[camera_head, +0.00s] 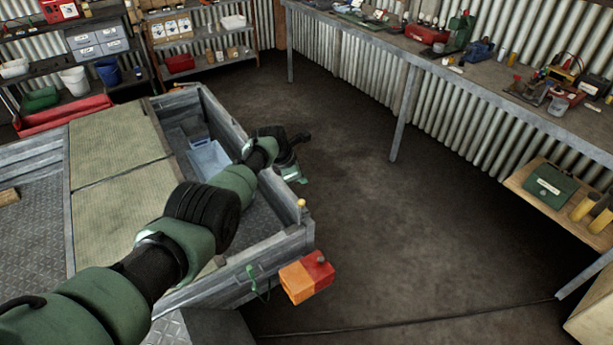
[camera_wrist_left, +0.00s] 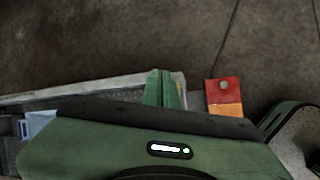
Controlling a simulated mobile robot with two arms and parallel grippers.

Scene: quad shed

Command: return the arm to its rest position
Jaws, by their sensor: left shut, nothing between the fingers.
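My left arm reaches in from the lower left of the head view, over the grey metal trailer (camera_head: 270,255). My left gripper (camera_head: 297,174) is at the trailer's right side wall, pointing right and down above the floor. In the left wrist view its green fingers (camera_wrist_left: 162,88) are together with nothing between them. My right gripper is not in view.
An orange and red lamp (camera_head: 307,277) sits at the trailer's near corner; it also shows in the left wrist view (camera_wrist_left: 224,97). A blue bin (camera_head: 208,158) is inside the trailer. A workbench (camera_head: 480,85) runs along the right wall. The floor between is clear.

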